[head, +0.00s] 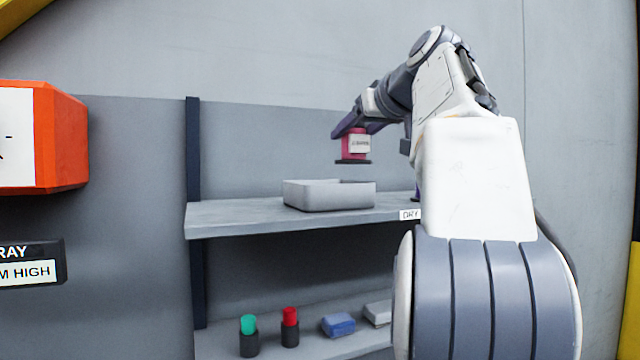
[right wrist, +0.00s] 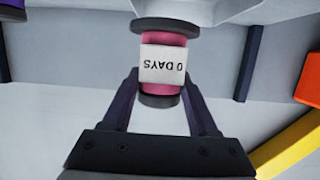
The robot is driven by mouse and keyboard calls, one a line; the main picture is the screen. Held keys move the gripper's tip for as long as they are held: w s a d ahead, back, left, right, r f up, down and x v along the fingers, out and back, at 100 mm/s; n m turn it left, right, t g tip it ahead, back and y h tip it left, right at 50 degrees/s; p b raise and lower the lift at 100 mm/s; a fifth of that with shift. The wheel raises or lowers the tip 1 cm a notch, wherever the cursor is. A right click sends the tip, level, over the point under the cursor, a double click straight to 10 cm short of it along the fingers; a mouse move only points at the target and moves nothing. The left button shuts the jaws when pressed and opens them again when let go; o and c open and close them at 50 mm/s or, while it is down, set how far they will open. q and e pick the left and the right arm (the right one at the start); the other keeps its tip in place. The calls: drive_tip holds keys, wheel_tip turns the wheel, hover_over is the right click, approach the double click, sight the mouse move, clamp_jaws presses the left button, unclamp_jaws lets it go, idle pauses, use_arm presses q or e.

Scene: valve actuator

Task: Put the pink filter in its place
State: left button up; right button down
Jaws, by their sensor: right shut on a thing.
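The pink filter (head: 345,147) has dark end caps and a white label. It hangs upright in the head view, above the pale grey tray (head: 328,197) on the upper shelf, with a gap between them. My right gripper (head: 352,127) is shut on it near its top. In the right wrist view the filter (right wrist: 162,72) sits between the two dark fingers of the gripper (right wrist: 160,86), and its label reads "0 DAYS" upside down. The filter's place cannot be made out for certain.
The upper shelf (head: 240,215) bears a "DRY" tag (head: 410,214), partly behind my right arm. Below are a green-topped canister (head: 249,338), a red-topped canister (head: 290,328), a blue block (head: 338,325) and a grey block (head: 378,313). An orange box (head: 62,140) is at left.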

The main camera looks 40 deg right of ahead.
drive_tip(key=shift+w+a+f, duration=0.2)
drive_tip(key=shift+w+f, duration=0.9)
drive_tip(key=shift+f, duration=0.2)
drive_tip(key=shift+w+a+f, duration=0.15)
drive_tip(key=shift+w+f, duration=1)
drive_tip(key=shift+f, duration=0.2)
drive_tip(key=shift+w+a+f, duration=0.2)
drive_tip(key=shift+w+f, duration=0.9)
drive_tip(key=shift+f, duration=0.2)
drive_tip(key=shift+f, duration=0.15)
drive_tip(key=shift+c, duration=0.9)
unclamp_jaws()
